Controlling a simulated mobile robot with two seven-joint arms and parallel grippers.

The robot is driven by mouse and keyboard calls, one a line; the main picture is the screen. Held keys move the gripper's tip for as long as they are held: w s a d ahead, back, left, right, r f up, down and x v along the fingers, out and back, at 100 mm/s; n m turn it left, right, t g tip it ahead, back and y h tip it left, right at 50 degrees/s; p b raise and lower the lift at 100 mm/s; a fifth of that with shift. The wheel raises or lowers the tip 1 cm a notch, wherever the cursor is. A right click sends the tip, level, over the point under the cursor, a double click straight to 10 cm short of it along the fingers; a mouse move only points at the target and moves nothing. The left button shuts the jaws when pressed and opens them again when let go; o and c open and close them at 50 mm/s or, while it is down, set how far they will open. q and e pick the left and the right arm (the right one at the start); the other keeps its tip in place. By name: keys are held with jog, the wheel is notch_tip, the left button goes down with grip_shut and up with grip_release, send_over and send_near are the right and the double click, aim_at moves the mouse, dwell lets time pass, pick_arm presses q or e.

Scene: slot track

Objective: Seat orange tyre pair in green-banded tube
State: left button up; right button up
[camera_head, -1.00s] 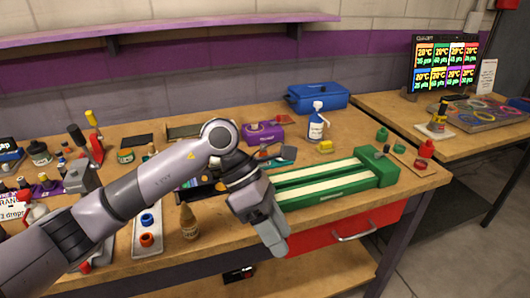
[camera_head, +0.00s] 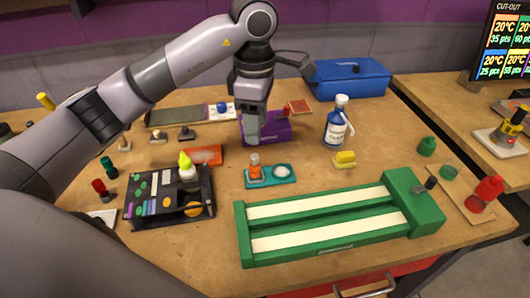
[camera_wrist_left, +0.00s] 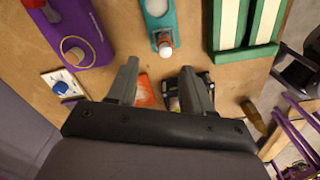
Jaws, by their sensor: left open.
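I cannot make out the orange tyre pair in the current views. A pale tray (camera_head: 103,216) shows only its edge beside my arm at the left; its contents are hidden. I cannot pick out a green-banded tube for certain. A small dark green piece (camera_head: 108,166) and a red-topped piece (camera_head: 100,188) stand at the left. My left gripper (camera_head: 252,138) points down by the purple box (camera_head: 275,130). In the left wrist view its two fingers (camera_wrist_left: 159,88) are apart, with nothing held between them. My right gripper is not in view.
The green slot track (camera_head: 243,245) lies front right. A teal tray (camera_head: 284,181) bears an orange bottle (camera_head: 255,168). A black paint tray (camera_head: 207,205), blue-white bottle (camera_head: 336,128), blue toolbox (camera_head: 350,80) and red bottle (camera_head: 487,192) stand around. Bare bench lies between the paint tray and track.

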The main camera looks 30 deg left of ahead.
aim_at(254, 156)
pick_arm(q)
jog(key=shift+s+f+p, duration=0.15)
jog(key=shift+s+f, duration=0.05)
jog(key=shift+f, duration=0.5)
jog(key=shift+s+f+p, duration=0.15)
jog(key=shift+f, duration=0.55)
jog(key=f, duration=0.3)
jog(key=shift+s+f+p, duration=0.15)
jog(key=shift+s+p, duration=0.1)
jog(key=shift+p, duration=0.05)
jog(key=shift+w+f, duration=0.1)
jog(key=shift+f, duration=0.35)
grip_shut()
